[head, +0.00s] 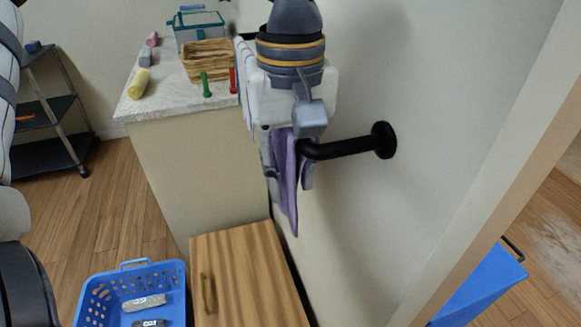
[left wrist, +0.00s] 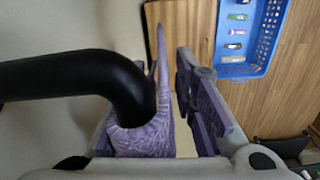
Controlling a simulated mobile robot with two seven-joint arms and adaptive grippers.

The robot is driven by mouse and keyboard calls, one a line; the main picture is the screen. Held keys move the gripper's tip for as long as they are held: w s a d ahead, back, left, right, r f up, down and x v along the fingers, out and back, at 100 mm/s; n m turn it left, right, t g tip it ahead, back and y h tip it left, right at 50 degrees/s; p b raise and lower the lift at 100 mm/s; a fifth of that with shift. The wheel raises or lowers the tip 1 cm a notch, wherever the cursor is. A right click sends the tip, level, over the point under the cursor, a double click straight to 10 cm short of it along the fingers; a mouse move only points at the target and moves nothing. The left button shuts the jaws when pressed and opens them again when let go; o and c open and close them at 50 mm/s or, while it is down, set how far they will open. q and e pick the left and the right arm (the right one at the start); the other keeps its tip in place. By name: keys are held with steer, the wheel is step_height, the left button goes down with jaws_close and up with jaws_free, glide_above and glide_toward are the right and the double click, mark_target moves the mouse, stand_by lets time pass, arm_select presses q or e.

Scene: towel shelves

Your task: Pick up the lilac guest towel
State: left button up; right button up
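The lilac guest towel (head: 288,180) hangs from the end of a black wall bar (head: 350,147), a narrow fold of it pointing down. In the left wrist view the towel (left wrist: 146,137) lies around the bar's bent end (left wrist: 128,88). My left gripper (head: 288,183) is at the bar's end, with its fingers on either side of the towel. In the left wrist view the left gripper (left wrist: 160,105) is open, with a gap between the towel and the right-hand finger. The finger on the bar side is partly hidden. My right gripper is not in view.
A pale counter (head: 165,108) with a wicker basket (head: 208,62) stands behind. A wooden-topped cabinet (head: 245,275) is below the towel. A blue laundry basket (head: 150,266) is on the floor at lower left. The wall (head: 440,90) is close on the right.

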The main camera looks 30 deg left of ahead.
arm_select(q)
steer(key=shift+w+d, duration=0.1)
jaws_close()
step_height(320, 180, up, 12)
step_height(320, 180, up, 9)
stand_by(0.4)
